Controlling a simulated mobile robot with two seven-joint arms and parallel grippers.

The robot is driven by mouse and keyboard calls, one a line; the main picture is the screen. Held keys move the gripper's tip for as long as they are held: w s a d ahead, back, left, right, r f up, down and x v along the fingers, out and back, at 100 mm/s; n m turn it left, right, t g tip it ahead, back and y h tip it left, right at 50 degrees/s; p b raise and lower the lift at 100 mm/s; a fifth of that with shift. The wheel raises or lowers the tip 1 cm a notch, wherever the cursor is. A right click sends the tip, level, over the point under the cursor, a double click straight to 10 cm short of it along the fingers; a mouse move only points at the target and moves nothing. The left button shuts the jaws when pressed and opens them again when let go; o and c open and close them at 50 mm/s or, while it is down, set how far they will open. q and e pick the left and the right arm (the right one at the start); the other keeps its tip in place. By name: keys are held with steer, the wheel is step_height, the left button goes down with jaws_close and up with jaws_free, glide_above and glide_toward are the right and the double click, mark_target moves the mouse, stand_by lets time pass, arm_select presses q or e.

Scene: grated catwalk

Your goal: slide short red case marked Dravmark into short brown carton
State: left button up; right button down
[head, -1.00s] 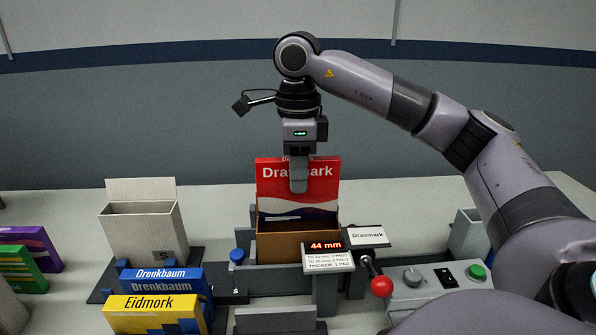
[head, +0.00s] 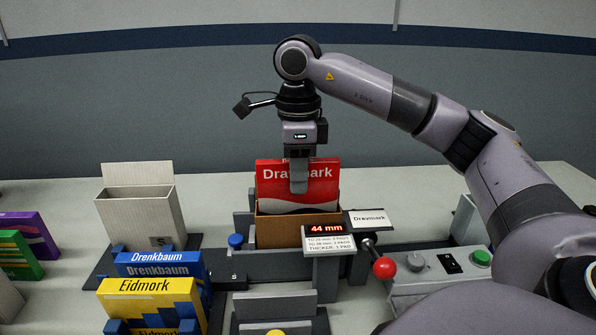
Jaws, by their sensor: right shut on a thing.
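The short red case marked Dravmark (head: 318,183) stands upright, its lower part inside the short brown carton (head: 298,232). Its upper part, with the white lettering, rises above the carton's front rim. My right gripper (head: 298,184) reaches down from above and is shut on the case's top edge, with one finger in front of the lettering. The carton stands in a grey fixture on the table. The case's bottom is hidden by the carton. My left gripper is not in view.
A display reading 44 mm (head: 325,229) and a Dravmark label (head: 369,218) are just right of the carton. A red-knobbed lever (head: 384,268) and green button (head: 481,258) stand further right.

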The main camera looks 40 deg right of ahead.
steer(key=shift+f+b, duration=1.15)
steer(key=shift+f, duration=0.6)
steer(key=c, duration=0.9)
jaws_free()
steer(key=shift+r, duration=0.2)
steer(key=shift+d+r+p, duration=0.1)
steer(key=shift+r+p, duration=0.4)
steer(key=shift+p, duration=0.1)
steer(key=shift+r+p, duration=2.5)
steer(key=shift+r, duration=0.35)
